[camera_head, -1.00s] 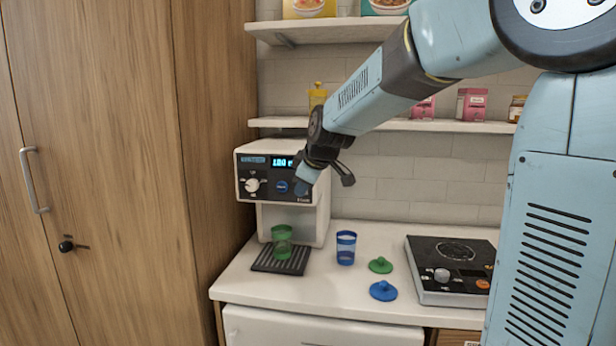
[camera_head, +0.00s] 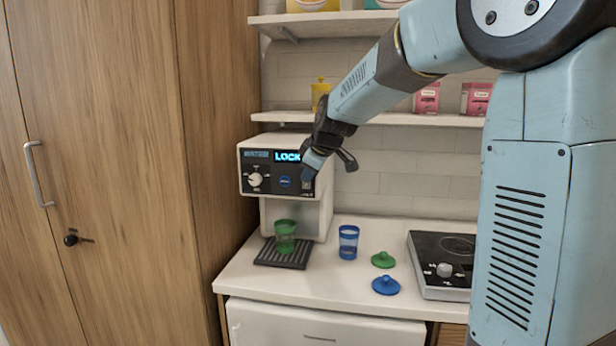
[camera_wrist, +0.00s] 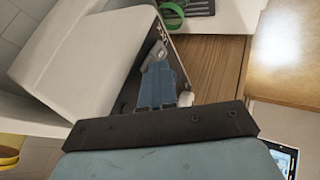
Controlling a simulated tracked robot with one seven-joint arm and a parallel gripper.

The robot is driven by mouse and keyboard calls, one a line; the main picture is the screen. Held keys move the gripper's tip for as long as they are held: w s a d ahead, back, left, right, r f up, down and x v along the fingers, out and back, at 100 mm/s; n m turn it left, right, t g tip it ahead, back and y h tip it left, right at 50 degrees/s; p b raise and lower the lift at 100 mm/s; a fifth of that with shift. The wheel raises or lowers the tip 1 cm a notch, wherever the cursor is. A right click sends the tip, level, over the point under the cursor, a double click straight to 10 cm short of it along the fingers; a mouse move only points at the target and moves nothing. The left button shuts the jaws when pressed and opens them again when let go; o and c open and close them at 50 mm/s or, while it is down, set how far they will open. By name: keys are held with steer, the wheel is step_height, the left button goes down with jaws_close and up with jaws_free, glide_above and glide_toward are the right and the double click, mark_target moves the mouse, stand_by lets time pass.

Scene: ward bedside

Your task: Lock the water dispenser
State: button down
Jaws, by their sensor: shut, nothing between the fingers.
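The white water dispenser (camera_head: 250,148) stands on the counter at the left of the head view, and its display (camera_head: 287,156) reads "LOCK". Its black front panel carries a white knob (camera_head: 255,180), a round blue button (camera_head: 285,182) and a small control (camera_head: 307,185) at the right. My gripper (camera_head: 308,172) is at the right end of this panel, just by that small control, with its fingers together and empty. In the wrist view the blue fingers (camera_wrist: 160,85) point at the panel beside the white housing (camera_wrist: 85,55); I cannot tell whether they touch it.
A green cup (camera_head: 285,238) stands on the drip tray (camera_head: 268,256). A blue cup (camera_head: 348,243), a green lid (camera_head: 383,260) and a blue lid (camera_head: 386,286) are on the counter (camera_head: 340,300). A hot plate (camera_head: 440,280) stands at the right; a shelf (camera_head: 420,120) hangs above.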

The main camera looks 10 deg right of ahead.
steer(key=shift+r, duration=0.75)
steer(key=a+v, duration=0.1)
steer(key=v, duration=1)
steer(key=shift+s+r, duration=0.2)
steer(key=shift+s, duration=0.35)
steer(key=s+d+f+m+h, duration=0.1)
steer(key=s+d+f+m, duration=0.2)
steer(key=s, duration=0.7)
steer(key=s+d+f+m+g, duration=0.1)
steer(key=s+d+f+m, duration=0.2)
steer(key=s+f+m, duration=0.2)
steer(key=s+d+f+m+h, duration=0.1)
steer(key=s+d+f+m, duration=0.2)
steer(key=s+f, duration=0.4)
steer(key=s+m, duration=0.1)
steer(key=s, duration=0.6)
steer(key=shift+s+m+g+h, duration=0.3)
steer(key=shift+s+g, duration=0.05)
steer(key=shift+g, duration=0.05)
